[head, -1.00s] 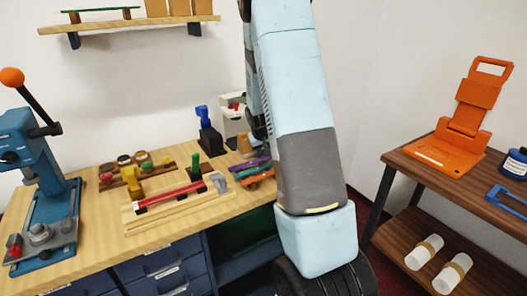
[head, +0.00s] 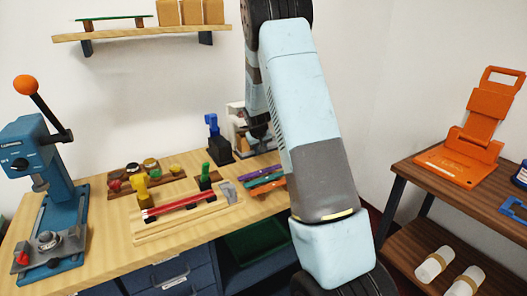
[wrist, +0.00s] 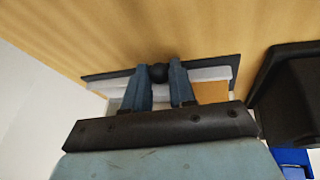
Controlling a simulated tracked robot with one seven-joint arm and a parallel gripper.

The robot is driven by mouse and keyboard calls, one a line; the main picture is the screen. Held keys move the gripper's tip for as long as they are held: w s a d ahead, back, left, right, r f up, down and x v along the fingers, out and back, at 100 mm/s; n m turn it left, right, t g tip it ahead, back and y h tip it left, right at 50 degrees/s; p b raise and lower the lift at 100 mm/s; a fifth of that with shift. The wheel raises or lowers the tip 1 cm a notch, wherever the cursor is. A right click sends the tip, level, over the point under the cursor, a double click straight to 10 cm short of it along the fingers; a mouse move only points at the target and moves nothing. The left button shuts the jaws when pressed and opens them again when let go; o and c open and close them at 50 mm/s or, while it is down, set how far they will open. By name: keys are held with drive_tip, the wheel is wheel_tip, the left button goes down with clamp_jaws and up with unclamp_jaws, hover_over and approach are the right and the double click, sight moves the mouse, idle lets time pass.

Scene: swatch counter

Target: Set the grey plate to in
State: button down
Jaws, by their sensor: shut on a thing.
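In the wrist view, my gripper (wrist: 160,80) has its two blue-grey fingers closed around a round black knob (wrist: 159,72). Behind the knob lies a thin dark grey plate (wrist: 100,76), with a pale bar (wrist: 212,74) along it. The fingers hide the plate's middle, so I cannot tell how far in or out it sits. In the head view, the pale device (head: 236,122) stands at the back right of the wooden table, partly hidden by my arm. My gripper (head: 258,132) is just at its right side there.
A black stand with a blue top (head: 214,140) is close left of the device. Coloured clamps (head: 262,178) lie in front. A wooden rack with a red bar (head: 180,205) and a blue lever press (head: 45,200) are further left. A brown shelf unit (head: 450,190) stands right.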

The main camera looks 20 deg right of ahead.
drive_tip(key=shift+w+a, duration=0.15)
drive_tip(key=shift+w, duration=0.05)
drive_tip(key=c, duration=0.9)
unclamp_jaws()
drive_tip(key=shift+c, duration=0.2)
drive_tip(key=v, duration=1.3)
drive_tip(key=shift+r, duration=0.3)
drive_tip(key=shift+s, duration=0.15)
